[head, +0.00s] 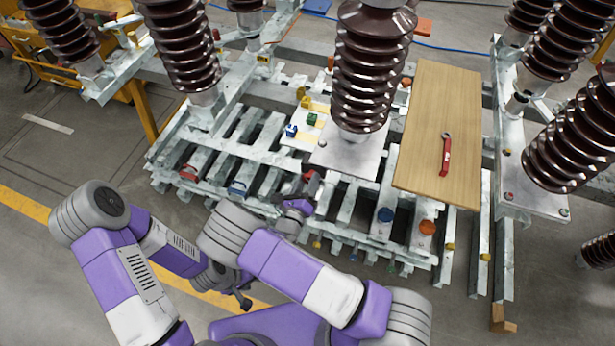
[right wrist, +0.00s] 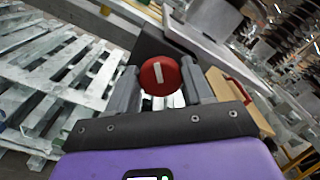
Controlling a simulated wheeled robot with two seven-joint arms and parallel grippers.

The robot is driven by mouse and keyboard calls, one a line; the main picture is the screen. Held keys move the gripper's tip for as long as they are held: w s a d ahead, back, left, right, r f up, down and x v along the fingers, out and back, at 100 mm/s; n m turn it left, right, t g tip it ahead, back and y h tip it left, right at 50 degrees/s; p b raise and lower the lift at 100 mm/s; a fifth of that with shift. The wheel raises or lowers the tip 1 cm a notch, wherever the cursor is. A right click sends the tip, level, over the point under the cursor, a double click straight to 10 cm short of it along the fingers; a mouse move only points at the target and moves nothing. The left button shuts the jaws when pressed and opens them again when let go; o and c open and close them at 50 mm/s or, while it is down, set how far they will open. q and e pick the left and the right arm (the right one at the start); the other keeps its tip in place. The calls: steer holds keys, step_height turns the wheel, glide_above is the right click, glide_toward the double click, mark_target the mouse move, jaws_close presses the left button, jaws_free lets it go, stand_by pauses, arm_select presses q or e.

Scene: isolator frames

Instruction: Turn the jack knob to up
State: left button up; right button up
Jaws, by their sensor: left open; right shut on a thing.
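The jack knob is a round red knob (right wrist: 160,76) with a white bar mark, seen face-on in the right wrist view. The mark stands near upright in that picture, slightly tilted. My right gripper (right wrist: 163,88) has one finger on each side of the knob and is shut on it. In the head view my right gripper (head: 309,188) is at the front of the slatted metal frame, and the knob there is mostly hidden. My left gripper (head: 243,300) is open, low and left of the right arm, away from the frame; its fingers are small and dark.
A wooden board (head: 430,110) with a red-handled tool (head: 446,158) lies right of the central brown insulator (head: 370,65). Blue and orange round parts (head: 427,227) sit on the frame's front right. Small coloured blocks (head: 311,120) stand left of the insulator.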

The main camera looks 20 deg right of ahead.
steer(key=n+p, duration=0.3)
steer(key=n, duration=0.2)
steer(key=shift+n, duration=0.3)
steer(key=n+p, duration=0.1)
steer(key=n, duration=0.1)
steer(key=shift+f+n, duration=0.15)
steer(key=shift+n, duration=0.15)
steer(key=n, duration=0.3)
steer(key=shift+f+n+p, duration=0.1)
steer(key=shift+n+p, duration=0.2)
steer(key=shift+p, duration=0.05)
steer(key=n, duration=0.3)
steer(key=shift+f+n+p, duration=0.1)
steer(key=shift+n+p, duration=0.2)
steer(key=n, duration=1)
steer(key=shift+s+d+f, duration=0.1)
steer(key=shift+f, duration=0.05)
steer(key=shift+n, duration=0.3)
steer(key=o, duration=1)
